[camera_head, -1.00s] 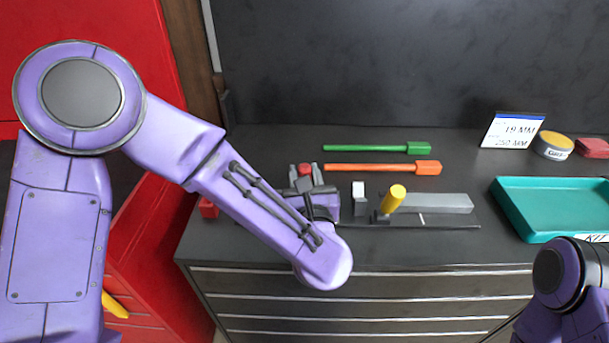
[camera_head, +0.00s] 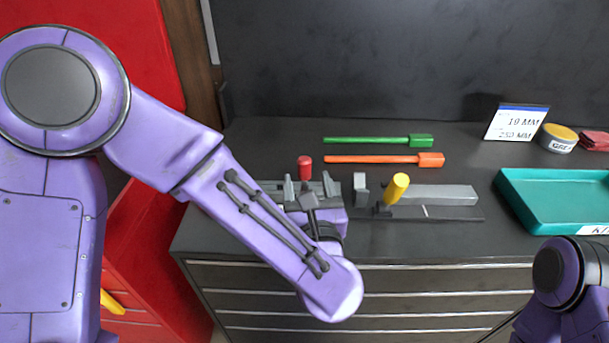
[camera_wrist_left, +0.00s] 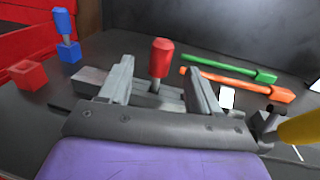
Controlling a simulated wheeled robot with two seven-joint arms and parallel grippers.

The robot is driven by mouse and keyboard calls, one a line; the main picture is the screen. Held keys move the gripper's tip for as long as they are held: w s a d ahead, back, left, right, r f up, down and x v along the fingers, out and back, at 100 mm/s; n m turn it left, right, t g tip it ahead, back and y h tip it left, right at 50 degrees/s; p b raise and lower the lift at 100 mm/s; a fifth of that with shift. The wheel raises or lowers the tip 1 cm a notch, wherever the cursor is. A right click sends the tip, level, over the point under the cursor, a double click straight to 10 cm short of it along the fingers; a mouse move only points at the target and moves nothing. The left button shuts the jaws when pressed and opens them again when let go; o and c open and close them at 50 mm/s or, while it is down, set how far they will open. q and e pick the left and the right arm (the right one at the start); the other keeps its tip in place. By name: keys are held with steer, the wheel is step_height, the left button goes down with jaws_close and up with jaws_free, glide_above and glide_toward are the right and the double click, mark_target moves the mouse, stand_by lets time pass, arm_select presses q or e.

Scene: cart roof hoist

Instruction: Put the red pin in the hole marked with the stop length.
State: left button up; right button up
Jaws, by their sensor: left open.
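The red pin (camera_head: 304,166) stands upright on the dark bench top, at the left end of the grey bar fixture. It shows clearly in the left wrist view (camera_wrist_left: 161,60), with a grey shank under its red head. My left gripper (camera_head: 309,186) is open, its two grey fingers (camera_wrist_left: 160,82) to either side and in front of the pin, apart from it. The white card (camera_head: 515,124) at the back reads 19 MM and 250 MM. The hole under the pin and any hole marks are hidden or too small to read. My right gripper is out of view.
A yellow handle (camera_head: 397,188) stands by a grey bar (camera_head: 435,195). Green (camera_head: 380,140) and orange (camera_head: 385,159) tools lie behind. A teal tray (camera_head: 510,205) is at right. A blue pin (camera_wrist_left: 66,35) and red block (camera_wrist_left: 27,74) stand left.

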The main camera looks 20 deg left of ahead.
arm_select(q)
steer(key=b+v, duration=0.1)
steer(key=v, duration=0.4)
steer(key=shift+s+d, duration=0.15)
steer(key=shift+s, duration=0.15)
